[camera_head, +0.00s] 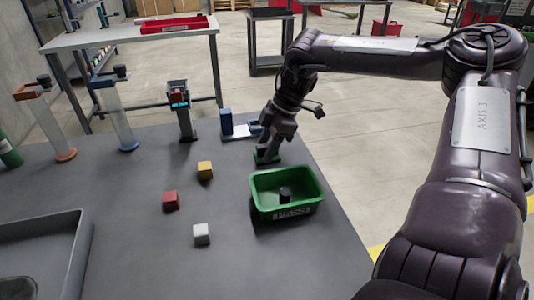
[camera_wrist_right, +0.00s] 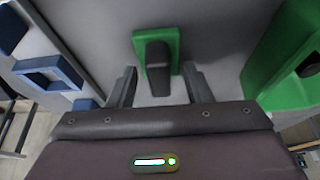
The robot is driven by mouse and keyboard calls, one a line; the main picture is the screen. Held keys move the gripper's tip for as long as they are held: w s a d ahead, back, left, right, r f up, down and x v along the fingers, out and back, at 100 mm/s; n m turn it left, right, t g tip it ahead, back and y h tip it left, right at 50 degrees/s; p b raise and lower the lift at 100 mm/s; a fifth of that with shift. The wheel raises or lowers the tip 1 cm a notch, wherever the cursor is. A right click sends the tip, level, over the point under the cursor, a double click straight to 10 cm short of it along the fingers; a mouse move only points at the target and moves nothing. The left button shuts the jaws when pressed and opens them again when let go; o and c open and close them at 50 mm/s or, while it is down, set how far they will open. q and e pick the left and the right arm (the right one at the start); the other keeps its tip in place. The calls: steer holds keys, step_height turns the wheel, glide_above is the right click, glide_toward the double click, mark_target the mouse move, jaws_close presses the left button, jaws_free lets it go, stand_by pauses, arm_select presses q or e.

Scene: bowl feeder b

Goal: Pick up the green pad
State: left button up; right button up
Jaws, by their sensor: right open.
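The green pad (camera_head: 260,160) lies on the grey table, just behind the green bin, mostly covered by my right gripper in the head view. In the right wrist view the green pad (camera_wrist_right: 140,42) shows as a green plate with a dark upright block (camera_wrist_right: 157,58) on it. My right gripper (camera_head: 268,147) points down over the pad. In the wrist view the two fingers of the right gripper (camera_wrist_right: 160,82) are apart, with the near part of the dark block between them; I cannot tell if they touch it. My left gripper is not in view.
The green bin (camera_head: 262,210) holds a dark piece. A blue fixture (camera_head: 232,126) stands left of my right gripper. Yellow (camera_head: 205,170), red (camera_head: 171,201) and white (camera_head: 202,234) cubes lie nearby. A grey tray (camera_head: 80,240) is at the left. The front right table is clear.

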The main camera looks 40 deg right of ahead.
mark_target(267, 145)
steer(key=c, duration=0.6)
steer(key=shift+r, duration=0.1)
steer(key=shift+c, duration=0.2)
